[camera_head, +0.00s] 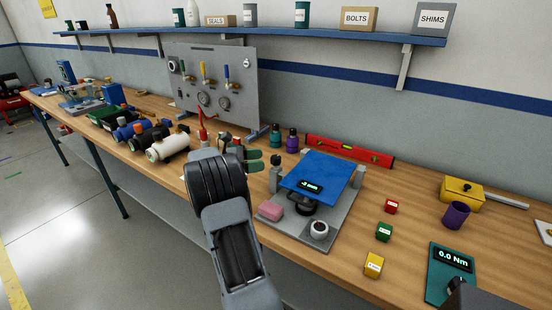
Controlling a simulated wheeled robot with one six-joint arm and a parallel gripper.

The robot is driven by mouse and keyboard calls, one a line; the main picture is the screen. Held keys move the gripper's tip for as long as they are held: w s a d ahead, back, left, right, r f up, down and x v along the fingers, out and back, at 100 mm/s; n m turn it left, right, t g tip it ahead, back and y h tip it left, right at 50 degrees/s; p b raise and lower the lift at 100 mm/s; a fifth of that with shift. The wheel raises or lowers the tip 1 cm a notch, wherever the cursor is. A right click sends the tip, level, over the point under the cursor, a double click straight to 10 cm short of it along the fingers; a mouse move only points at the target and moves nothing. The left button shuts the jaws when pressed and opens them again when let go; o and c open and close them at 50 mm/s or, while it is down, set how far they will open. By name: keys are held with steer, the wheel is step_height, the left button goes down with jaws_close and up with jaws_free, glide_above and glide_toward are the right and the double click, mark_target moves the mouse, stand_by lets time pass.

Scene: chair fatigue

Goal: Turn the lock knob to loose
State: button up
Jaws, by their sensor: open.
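A test fixture with a grey base (284,230) and a blue seat plate (322,179) stands on the bench at centre right. A small dark display (308,187) sits at the plate's front edge. A dark round part (302,208) lies under the plate, and a round knob with a dark top (319,228) stands at the base's front corner. I cannot tell which is the lock knob, and no loose marking is readable. My gripper (242,157) is open, left of the fixture and apart from it, partly hidden behind my dark wrist.
A pink block (271,210) sits on the fixture's front left. Red (391,206), green (384,231) and yellow (374,264) cubes lie to the right, near a purple cup (456,215) and a torque display (453,259). A red level (349,151) lies behind. A gauge panel (213,85) stands behind left.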

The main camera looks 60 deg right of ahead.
mark_target(276, 157)
steer(key=shift+x, duration=3.15)
steer(key=shift+c, duration=0.4)
steer(key=c, duration=0.8)
steer(key=shift+r+n+t+h+p, duration=0.2)
steer(key=shift+n+t+h+p, duration=0.3)
steer(key=shift+h+p, duration=0.1)
steer(key=shift+c, duration=0.2)
steer(key=shift+f+n+t+h, duration=0.2)
steer(key=shift+n+t+h, duration=0.85)
steer(key=shift+t, duration=0.35)
